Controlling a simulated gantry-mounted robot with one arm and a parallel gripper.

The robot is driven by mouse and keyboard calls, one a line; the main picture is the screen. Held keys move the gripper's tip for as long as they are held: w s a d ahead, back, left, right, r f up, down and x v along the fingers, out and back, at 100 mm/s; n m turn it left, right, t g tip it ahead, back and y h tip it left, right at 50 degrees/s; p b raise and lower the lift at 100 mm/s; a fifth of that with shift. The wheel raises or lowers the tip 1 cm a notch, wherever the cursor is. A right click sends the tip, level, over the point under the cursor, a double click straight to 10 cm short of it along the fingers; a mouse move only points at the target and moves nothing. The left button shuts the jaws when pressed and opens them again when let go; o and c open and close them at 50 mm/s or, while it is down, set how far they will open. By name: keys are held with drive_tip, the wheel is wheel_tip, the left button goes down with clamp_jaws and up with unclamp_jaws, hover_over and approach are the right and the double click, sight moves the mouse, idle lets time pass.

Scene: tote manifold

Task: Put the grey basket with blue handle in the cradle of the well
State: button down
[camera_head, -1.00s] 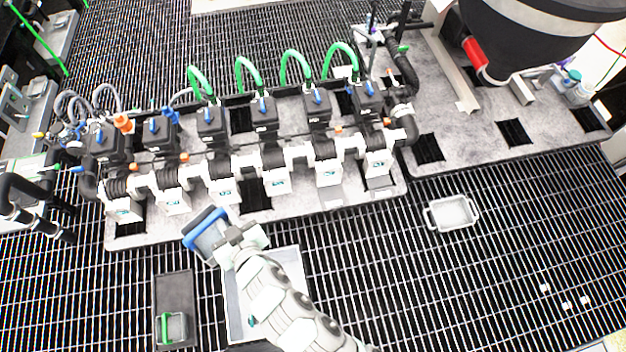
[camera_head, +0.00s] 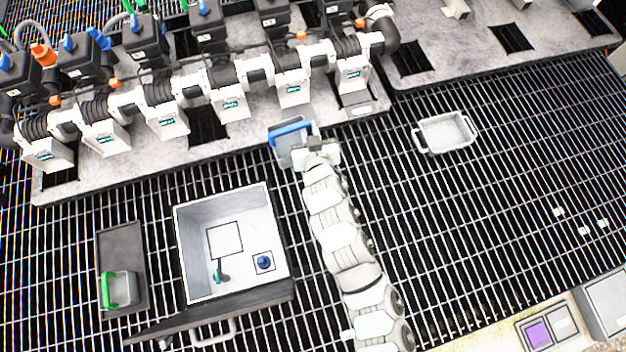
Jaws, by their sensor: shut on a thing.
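The grey basket with blue handle (camera_head: 287,151) is held by my gripper (camera_head: 309,149), which is shut on it. It is in front of the white manifold blocks, near the front edge of the grey slab. An open light-grey box (camera_head: 184,245), seemingly the well, is set in the grating at lower left of the basket. On its floor are a square outline (camera_head: 225,238) and a smaller square with a blue round part (camera_head: 264,262). A small dark green upright part (camera_head: 220,274) also stands there. I cannot tell which of these is the cradle.
A dark tray (camera_head: 120,240) holding a green-handled basket (camera_head: 121,287) lies left of the box. A dark lid-like panel with handle (camera_head: 210,318) lies along the box's front. An empty white tray (camera_head: 445,133) is at right. Manifold blocks (camera_head: 230,103) stand behind. Grating at right is mostly clear.

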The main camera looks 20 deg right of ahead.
drive_tip(key=w+d+f+m+b, duration=0.1)
drive_tip(key=d+f+b, duration=0.6)
drive_tip(key=f, duration=0.2)
drive_tip(key=shift+h, duration=0.4)
wheel_tip(320, 180, down, 20)
drive_tip(key=b, duration=0.5)
drive_tip(key=shift+w+b, duration=0.15)
drive_tip(key=shift+b, duration=0.25)
drive_tip(key=c, duration=1.4)
unclamp_jaws()
drive_tip(key=shift+r, duration=0.2)
drive_tip(key=shift+o, duration=0.4)
drive_tip(key=p+v, duration=0.3)
drive_tip(key=v, duration=0.9)
drive_tip(key=shift+p, duration=0.4)
